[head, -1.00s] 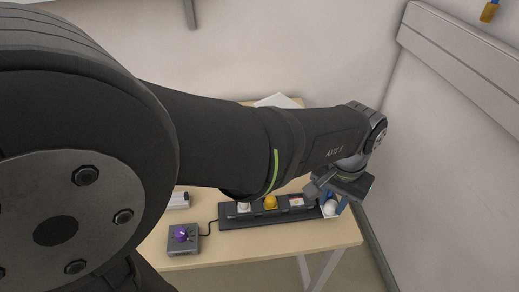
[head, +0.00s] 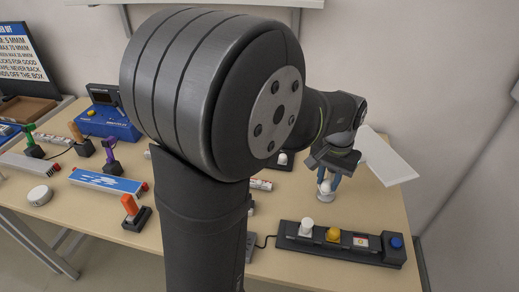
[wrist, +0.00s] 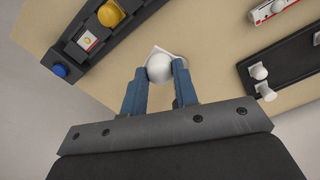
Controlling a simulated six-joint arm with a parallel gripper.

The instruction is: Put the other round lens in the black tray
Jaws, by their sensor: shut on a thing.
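My gripper (head: 327,182) is shut on a white round lens (head: 321,197), held between its blue fingers over the right part of the table. In the wrist view the round lens (wrist: 159,68) sits between the fingertips, with a white angular piece behind it. A black tray-like piece (wrist: 283,60) with small white knobs lies to the right in the wrist view. In the head view a dark piece with a white top (head: 282,160) shows partly behind my arm; I cannot tell whether it is the same one.
A black strip (head: 291,243) with white, yellow, red-white and blue tops lies front right. A white panel (head: 388,157) stands behind my gripper. Orange-handled (head: 130,205), purple and green tools, a blue box (head: 105,122) and a brown tray (head: 25,110) are left. My arm hides the table's middle.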

